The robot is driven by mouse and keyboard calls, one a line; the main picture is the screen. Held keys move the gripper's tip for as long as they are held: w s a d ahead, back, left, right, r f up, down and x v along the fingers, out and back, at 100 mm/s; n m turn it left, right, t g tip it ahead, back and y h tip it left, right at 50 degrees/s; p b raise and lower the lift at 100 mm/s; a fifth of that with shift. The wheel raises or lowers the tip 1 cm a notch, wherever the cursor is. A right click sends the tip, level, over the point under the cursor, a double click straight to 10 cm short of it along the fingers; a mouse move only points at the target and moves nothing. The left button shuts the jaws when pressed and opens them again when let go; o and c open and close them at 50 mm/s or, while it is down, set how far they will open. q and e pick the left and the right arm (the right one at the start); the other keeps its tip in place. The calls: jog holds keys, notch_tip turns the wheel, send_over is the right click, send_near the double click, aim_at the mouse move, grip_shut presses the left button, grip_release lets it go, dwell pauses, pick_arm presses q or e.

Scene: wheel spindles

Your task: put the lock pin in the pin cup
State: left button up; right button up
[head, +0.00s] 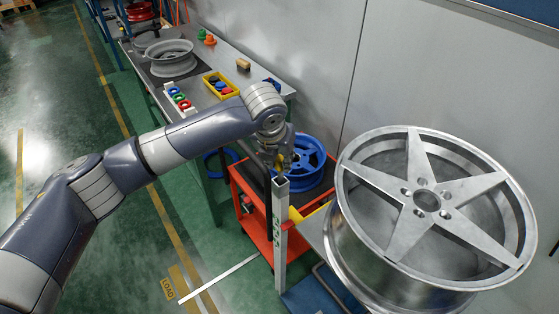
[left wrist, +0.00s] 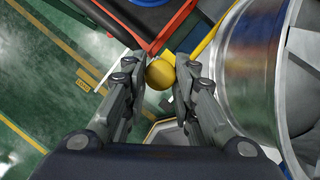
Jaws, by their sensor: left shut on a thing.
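My left gripper (head: 279,158) is shut on a yellow round-headed piece, which I take to be the lock pin (left wrist: 160,74). The head sits between the two fingertips in the left wrist view; whatever is below it is hidden. In the head view only a little yellow shows at the fingers, just above the open top of a grey square post (head: 281,225). I cannot tell whether the pin touches the post. No cup is clearly recognisable as the pin cup. My right gripper is not in view.
A large silver wheel (head: 427,200) stands close on the right. A red cart (head: 255,215) with a blue wheel (head: 305,160) is behind the post. The workbench (head: 225,65) holds a grey wheel (head: 170,58), a yellow bin (head: 220,85) and coloured rings. Green floor is free at left.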

pick_arm(q)
jog(key=shift+f, duration=0.85)
jog(key=o, duration=1.1)
jog(key=shift+c, duration=0.2)
jog(key=b+v, duration=0.2)
jog(key=v, duration=1)
